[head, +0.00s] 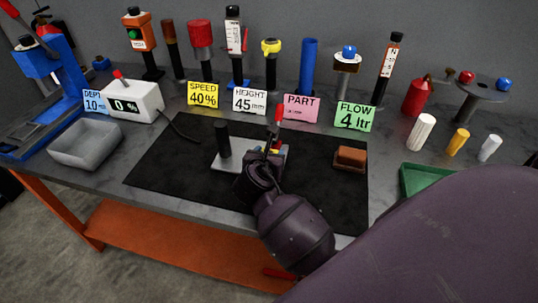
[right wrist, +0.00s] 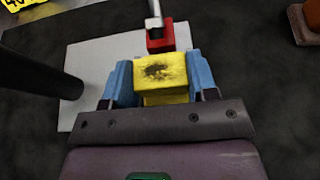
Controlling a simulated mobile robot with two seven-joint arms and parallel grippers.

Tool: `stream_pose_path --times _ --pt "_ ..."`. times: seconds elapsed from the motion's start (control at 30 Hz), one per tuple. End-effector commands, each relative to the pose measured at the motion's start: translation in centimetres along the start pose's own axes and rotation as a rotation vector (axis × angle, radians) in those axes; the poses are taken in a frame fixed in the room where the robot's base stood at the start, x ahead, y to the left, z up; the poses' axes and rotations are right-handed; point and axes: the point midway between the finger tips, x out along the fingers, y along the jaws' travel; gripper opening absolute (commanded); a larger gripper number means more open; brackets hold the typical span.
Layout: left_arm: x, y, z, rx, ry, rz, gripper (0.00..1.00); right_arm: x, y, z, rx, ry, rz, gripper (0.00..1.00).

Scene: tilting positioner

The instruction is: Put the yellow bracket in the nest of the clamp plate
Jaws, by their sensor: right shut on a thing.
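The yellow bracket (right wrist: 162,72) has a dark smudge on its top and sits between the blue fingers of my right gripper (right wrist: 163,84). My right gripper (head: 268,158) is shut on it, over the clamp plate. The clamp plate (head: 226,162) is light grey and lies on the black mat; it also shows in the right wrist view (right wrist: 88,50). A red clamp part (right wrist: 160,44) is just beyond the bracket. The clamp's red handle (head: 279,113) stands up. The nest is hidden, and I cannot tell whether the bracket touches it. My left gripper is not in view.
A black post (head: 222,138) rises left of the gripper. A brown block (head: 350,157) lies on the mat (head: 175,160) at right. Label cards and several upright tools line the back. A grey bin (head: 86,146) stands left, a green tray (head: 420,179) right.

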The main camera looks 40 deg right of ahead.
Motion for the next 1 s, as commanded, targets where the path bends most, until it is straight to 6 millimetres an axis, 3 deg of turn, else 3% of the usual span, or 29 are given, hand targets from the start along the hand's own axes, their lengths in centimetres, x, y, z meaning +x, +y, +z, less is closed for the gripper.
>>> stream_pose_path --times 0.07,0.1,0.23,0.67,1.0 --pt "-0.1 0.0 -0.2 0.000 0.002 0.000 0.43 0.0 0.0 -0.1 -0.001 -0.001 0.000 0.18" --pt "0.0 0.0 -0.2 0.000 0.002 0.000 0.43 0.1 0.0 -0.2 -0.001 0.000 0.000 0.58" --pt "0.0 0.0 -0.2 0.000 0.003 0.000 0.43 0.1 0.0 -0.2 -0.001 0.000 0.000 0.77" --pt "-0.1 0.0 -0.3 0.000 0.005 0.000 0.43 -0.7 0.0 0.1 0.000 0.000 0.001 0.79" --pt "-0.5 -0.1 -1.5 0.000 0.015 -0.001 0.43 -6.9 0.0 0.1 0.001 0.001 0.002 0.79"
